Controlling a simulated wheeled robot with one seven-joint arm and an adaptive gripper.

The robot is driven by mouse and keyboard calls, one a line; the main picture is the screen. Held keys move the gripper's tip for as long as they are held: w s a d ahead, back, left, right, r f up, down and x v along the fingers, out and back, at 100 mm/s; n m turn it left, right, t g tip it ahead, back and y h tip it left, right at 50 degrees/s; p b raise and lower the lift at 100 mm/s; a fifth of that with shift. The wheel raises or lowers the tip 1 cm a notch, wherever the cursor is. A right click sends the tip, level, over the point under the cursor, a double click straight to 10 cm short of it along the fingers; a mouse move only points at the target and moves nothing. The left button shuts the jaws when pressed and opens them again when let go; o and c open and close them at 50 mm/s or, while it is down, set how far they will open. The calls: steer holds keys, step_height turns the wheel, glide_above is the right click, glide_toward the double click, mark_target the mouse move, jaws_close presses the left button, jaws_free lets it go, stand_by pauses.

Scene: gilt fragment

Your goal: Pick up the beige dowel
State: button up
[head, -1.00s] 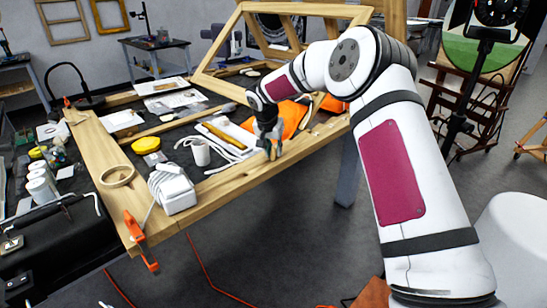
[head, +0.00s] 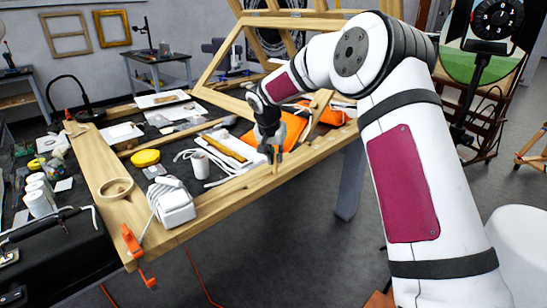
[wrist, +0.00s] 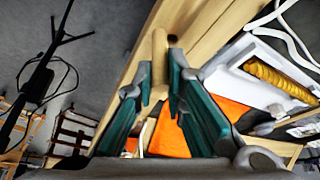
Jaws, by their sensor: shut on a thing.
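The beige dowel (wrist: 159,52) is a short, smooth, pale wooden rod. In the wrist view it stands out past the fingertips, over the wooden beam along the table edge. My gripper (wrist: 161,77) has its two green-sided fingers closed on the dowel's near part, one on each side. In the head view my gripper (head: 273,152) points down at the table's front edge. The dowel there is small and mostly hidden by the fingers, so I cannot tell whether it touches the beam.
A white tray with a gilt piece (head: 224,149) lies left of my gripper, with a white mug (head: 199,165) beside it. Orange cloth (head: 293,130) lies behind. A white box (head: 172,204), tape roll (head: 115,188) and orange clamp (head: 132,241) are nearer left.

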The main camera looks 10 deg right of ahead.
steer(key=s+r, duration=0.1)
steer(key=s, duration=1.2)
steer(key=shift+s, duration=0.3)
steer(key=shift+r, duration=0.1)
steer(key=s+f+n+t+y+p, duration=0.1)
steer(key=s+f+n+y+p, duration=0.1)
steer(key=s+n, duration=0.4)
steer(key=shift+s+f+n+p, duration=0.3)
steer(key=shift+s+f, duration=0.45)
steer(key=s+f, duration=0.4)
steer(key=f, duration=0.1)
steer(key=shift+s+f, duration=0.3)
steer(key=shift+f, duration=0.1)
